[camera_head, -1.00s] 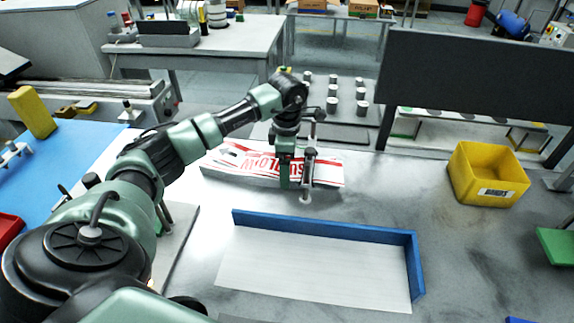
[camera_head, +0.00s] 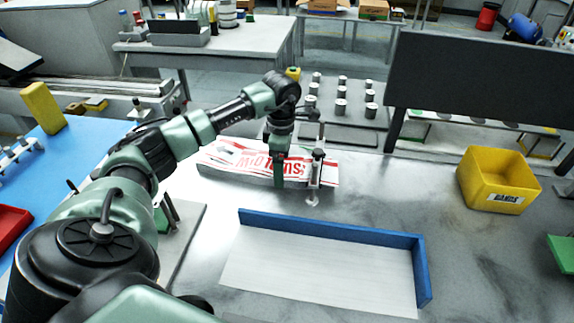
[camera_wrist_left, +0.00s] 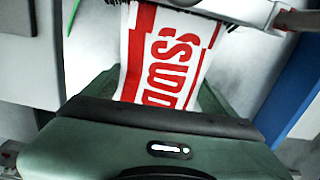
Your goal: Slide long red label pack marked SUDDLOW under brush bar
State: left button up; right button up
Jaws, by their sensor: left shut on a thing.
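The long label pack (camera_head: 235,160) is white and red with large red letters that look upside down in the head view. It lies on the worktop behind the blue-edged tray. My left gripper (camera_head: 280,178) is shut on the pack, right of its middle. The brush bar (camera_head: 316,172) is grey and crosses over the pack near its right end, just right of the gripper. In the left wrist view the pack (camera_wrist_left: 165,55) runs from my gripper up to the brush bar (camera_wrist_left: 225,8), with dark bristles beside it. My right gripper is not in view.
A white tray (camera_head: 320,272) with a blue wall stands in front of the pack. A yellow bin (camera_head: 497,182) is at right, and a dark panel (camera_head: 480,85) stands behind. The worktop between the tray and bin is clear.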

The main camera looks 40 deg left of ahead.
aim_at(269, 165)
pick_arm(q)
jog(key=shift+s+a, duration=0.45)
jog(key=shift+a, duration=0.4)
jog(key=shift+s+a, duration=0.45)
jog(key=shift+a, duration=0.35)
jog(key=o, duration=1.7)
jog(key=shift+o, duration=1)
jog(key=shift+r+b, duration=0.1)
jog(key=shift+b, duration=0.2)
notch_tip(269, 165, up, 7)
jog(key=shift+r+b, duration=0.1)
jog(key=shift+b, duration=0.55)
jog(key=shift+r, duration=0.25)
